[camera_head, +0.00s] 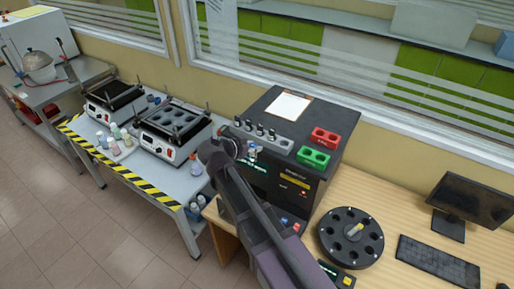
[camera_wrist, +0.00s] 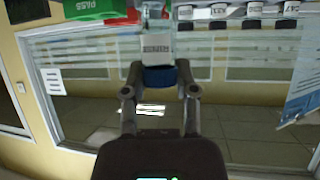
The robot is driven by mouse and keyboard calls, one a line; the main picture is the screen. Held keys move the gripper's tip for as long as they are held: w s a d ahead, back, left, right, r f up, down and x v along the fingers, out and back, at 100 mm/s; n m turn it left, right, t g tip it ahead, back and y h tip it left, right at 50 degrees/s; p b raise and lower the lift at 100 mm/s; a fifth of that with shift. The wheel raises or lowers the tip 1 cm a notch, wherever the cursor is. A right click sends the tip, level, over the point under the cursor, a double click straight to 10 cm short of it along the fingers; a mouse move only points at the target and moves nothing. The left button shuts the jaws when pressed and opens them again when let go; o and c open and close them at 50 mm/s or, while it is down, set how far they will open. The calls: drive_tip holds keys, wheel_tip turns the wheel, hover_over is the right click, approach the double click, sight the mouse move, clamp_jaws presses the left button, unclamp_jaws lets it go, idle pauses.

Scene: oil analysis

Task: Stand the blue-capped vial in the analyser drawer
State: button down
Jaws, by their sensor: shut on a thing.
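My gripper (camera_wrist: 160,88) is shut on the blue-capped vial. In the wrist view, the blue cap (camera_wrist: 161,77) lies between the fingertips, and the clear, labelled body of the vial (camera_wrist: 157,47) points away from my palm. In the head view, my gripper (camera_head: 248,152) is by the front left of the black analyser (camera_head: 300,188), and the vial is small and partly hidden there. My arm covers part of the analyser's front. I cannot make out an open drawer in either view.
On the analyser's top are a grey rack (camera_head: 283,146) with several vials, a red tray (camera_head: 326,137), a green tray (camera_head: 313,158) and a clipboard (camera_head: 290,106). A black carousel (camera_head: 351,262) is on the wooden desk. A steel bench (camera_head: 115,157) with heaters stands left.

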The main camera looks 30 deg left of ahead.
drive_tip(key=shift+f, duration=0.1)
wheel_tip(320, 180, down, 11)
drive_tip(key=b, duration=1.1)
